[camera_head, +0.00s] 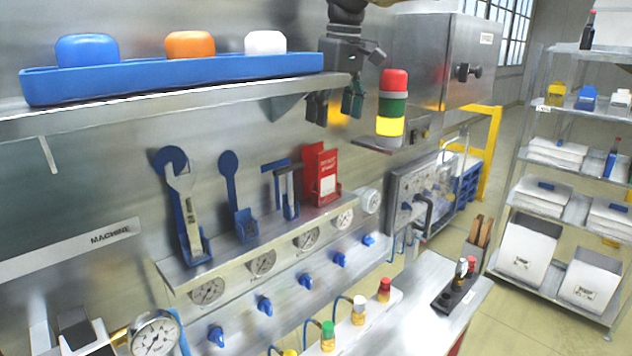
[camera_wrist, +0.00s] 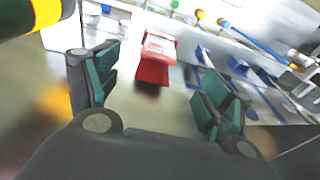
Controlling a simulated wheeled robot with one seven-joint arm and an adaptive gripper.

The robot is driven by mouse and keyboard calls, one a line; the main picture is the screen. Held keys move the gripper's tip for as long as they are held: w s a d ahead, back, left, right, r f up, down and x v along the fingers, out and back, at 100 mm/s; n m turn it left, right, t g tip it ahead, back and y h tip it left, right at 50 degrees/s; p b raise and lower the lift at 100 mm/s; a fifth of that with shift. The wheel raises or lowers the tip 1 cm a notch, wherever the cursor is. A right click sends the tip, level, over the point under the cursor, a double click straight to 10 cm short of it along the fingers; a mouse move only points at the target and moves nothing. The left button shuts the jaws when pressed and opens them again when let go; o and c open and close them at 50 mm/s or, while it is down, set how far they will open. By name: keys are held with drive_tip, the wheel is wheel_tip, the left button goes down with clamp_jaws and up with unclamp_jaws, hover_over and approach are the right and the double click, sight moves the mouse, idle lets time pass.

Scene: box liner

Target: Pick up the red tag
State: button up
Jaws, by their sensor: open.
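The red tag (camera_head: 322,172) stands upright at the right end of a narrow metal ledge, against the steel wall, with a white label on its front. It also shows in the wrist view (camera_wrist: 154,70), between my fingers and beyond them. My gripper (camera_head: 335,107) is open and empty, high above the red tag in the head view. Its two green-padded fingers are spread wide apart in the wrist view (camera_wrist: 158,95). Nothing hides the tag's front in the head view.
A red, green and yellow signal light (camera_head: 392,108) stands close to the right of my gripper. A shelf (camera_head: 180,93) with a blue tray (camera_head: 190,76) is at the left. A wrench (camera_head: 186,210) and other tools hang left of the tag. Gauges (camera_head: 306,238) sit below.

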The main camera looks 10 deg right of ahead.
sight(328, 151)
drive_tip(key=shift+w+a+f+p, duration=0.15)
drive_tip(key=shift+f+p, duration=0.55)
drive_tip(key=shift+f, duration=0.7)
drive_tip(key=shift+w+a+f+p, duration=0.15)
drive_tip(key=shift+f+p, duration=0.5)
drive_tip(key=shift+f, duration=0.75)
drive_tip(key=f+p, duration=0.1)
drive_tip(key=w+f+p, duration=0.1)
drive_tip(key=f, duration=0.1)
drive_tip(key=shift+a+f+p, duration=0.15)
drive_tip(key=shift+f+p, duration=0.1)
drive_tip(key=shift+p, duration=0.05)
drive_tip(key=shift+f, duration=0.6)
drive_tip(key=c, duration=1)
